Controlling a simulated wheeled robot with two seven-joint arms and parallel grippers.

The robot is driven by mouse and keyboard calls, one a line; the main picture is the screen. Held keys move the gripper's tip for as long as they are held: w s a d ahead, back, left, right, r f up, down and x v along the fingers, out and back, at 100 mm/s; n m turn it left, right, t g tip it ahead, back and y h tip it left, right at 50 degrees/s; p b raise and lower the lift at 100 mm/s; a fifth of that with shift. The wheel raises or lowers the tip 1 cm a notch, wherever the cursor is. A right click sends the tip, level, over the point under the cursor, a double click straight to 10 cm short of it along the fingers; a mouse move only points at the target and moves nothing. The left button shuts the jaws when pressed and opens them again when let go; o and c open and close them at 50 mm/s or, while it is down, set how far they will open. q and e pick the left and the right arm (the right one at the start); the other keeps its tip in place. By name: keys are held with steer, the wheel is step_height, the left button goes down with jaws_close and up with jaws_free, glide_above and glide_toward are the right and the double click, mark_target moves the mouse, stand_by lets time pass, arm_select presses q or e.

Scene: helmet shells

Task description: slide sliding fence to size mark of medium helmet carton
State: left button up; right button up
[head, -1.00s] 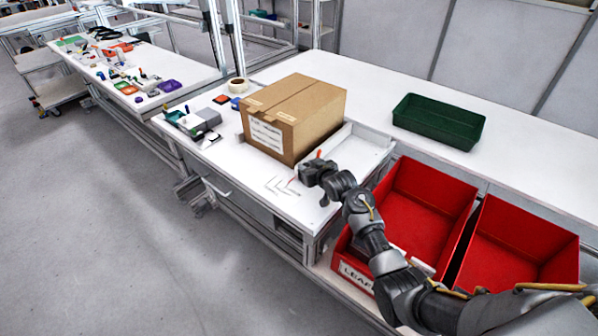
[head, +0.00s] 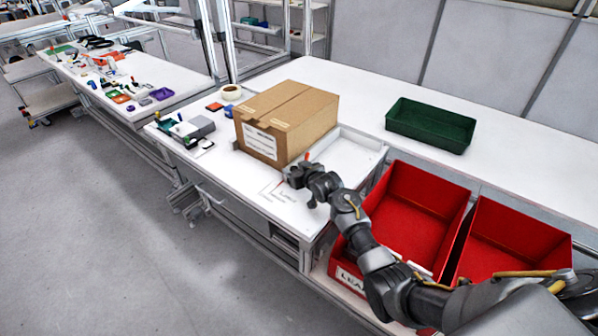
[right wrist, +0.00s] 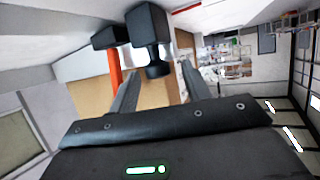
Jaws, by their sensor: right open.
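My right gripper (head: 290,178) is low over the bench, just in front of the near right corner of the brown carton (head: 262,143). In the right wrist view, its two fingers (right wrist: 157,88) are apart, and a black knob-like part (right wrist: 150,35) shows at the gap between them. I cannot tell if they touch it. A red upright piece (right wrist: 115,68) is beside the knob; its tip shows in the head view (head: 307,155). The sliding fence is not clearly made out. Corner-shaped size marks (head: 283,194) are printed on the bench; their lettering is unreadable. My left gripper is out of view.
A low white-walled area (head: 350,150) lies right of the carton. Red bins (head: 420,215) stand below right, and a green tray (head: 430,125) is on the back table. A grey device (head: 195,128) and a tape roll (head: 231,92) are left of and behind the carton.

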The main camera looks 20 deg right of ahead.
steer(key=v, duration=1)
steer(key=shift+s, duration=0.35)
steer(key=s+f+g+h, duration=0.1)
steer(key=s+f+g, duration=0.1)
steer(key=s+f, duration=0.35)
steer(key=s+f+g, duration=0.2)
steer(key=s+f, duration=0.1)
steer(key=s, duration=0.6)
steer(key=s+a+f+g, duration=0.1)
steer(key=s+a+g, duration=0.15)
steer(key=s, duration=1.05)
steer(key=s+a+f+g, duration=0.1)
steer(key=s+g, duration=0.2)
steer(key=s, duration=0.9)
step_height(320, 180, down, 25)
steer(key=s+g, duration=0.1)
steer(key=g, duration=0.1)
steer(key=s+d+f, duration=0.3)
steer(key=s+f, duration=1.4)
steer(key=shift+n+g+h, duration=0.35)
steer(key=shift+n+h, duration=0.05)
